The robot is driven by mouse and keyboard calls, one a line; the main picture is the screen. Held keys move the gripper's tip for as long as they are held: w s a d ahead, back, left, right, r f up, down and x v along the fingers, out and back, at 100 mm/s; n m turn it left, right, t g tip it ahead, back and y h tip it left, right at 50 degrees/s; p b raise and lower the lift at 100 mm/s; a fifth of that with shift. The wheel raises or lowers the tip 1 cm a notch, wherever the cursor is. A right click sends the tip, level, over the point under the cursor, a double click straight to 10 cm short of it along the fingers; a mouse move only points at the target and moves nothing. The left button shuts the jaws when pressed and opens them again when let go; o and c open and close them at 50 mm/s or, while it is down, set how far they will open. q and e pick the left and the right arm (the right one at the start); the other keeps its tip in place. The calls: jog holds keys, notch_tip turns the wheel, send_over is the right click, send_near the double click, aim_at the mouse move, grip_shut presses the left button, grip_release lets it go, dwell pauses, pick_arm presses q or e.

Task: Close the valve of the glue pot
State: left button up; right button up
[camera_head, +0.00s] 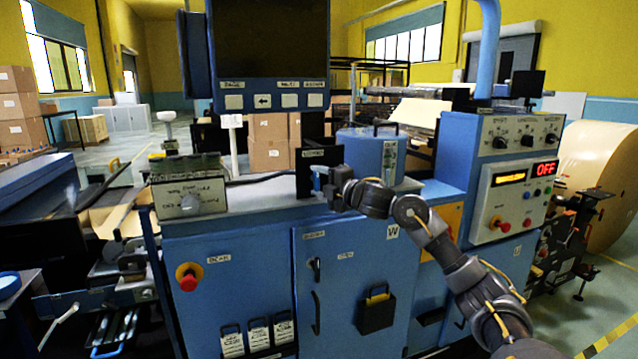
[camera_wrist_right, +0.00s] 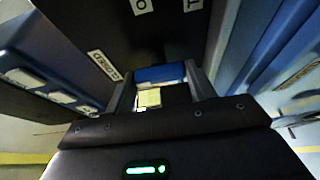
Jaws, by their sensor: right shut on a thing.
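The glue pot (camera_head: 362,150) is a blue drum with a lid handle, standing on the blue machine cabinet. A dark upright plate (camera_head: 305,178) stands just left of it. My right gripper (camera_head: 322,180) reaches in from the right, in front of the pot, to a small blue valve handle (camera_head: 316,170) beside this plate. In the right wrist view, the gripper (camera_wrist_right: 162,88) is shut on the blue handle (camera_wrist_right: 160,74), which lies across between the fingers. A label (camera_wrist_right: 104,65) is beside it. The valve body is mostly hidden. My left gripper is not in view.
A blue monitor panel (camera_head: 270,96) hangs above the cabinet, left of the pot. A control box (camera_head: 510,190) showing OFF stands right. A knob box (camera_head: 188,195) and red button (camera_head: 188,280) are left. A large paper roll (camera_head: 598,180) is far right.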

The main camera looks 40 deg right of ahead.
jog(key=o, duration=1)
jog(key=s+b, duration=0.1)
jog(key=s, duration=0.2)
jog(key=s+b, duration=0.2)
jog(key=s, duration=0.2)
jog(key=s+b, duration=0.2)
jog(key=s, duration=0.1)
jog(key=shift+s+d, duration=0.25)
jog(key=shift+s, duration=0.1)
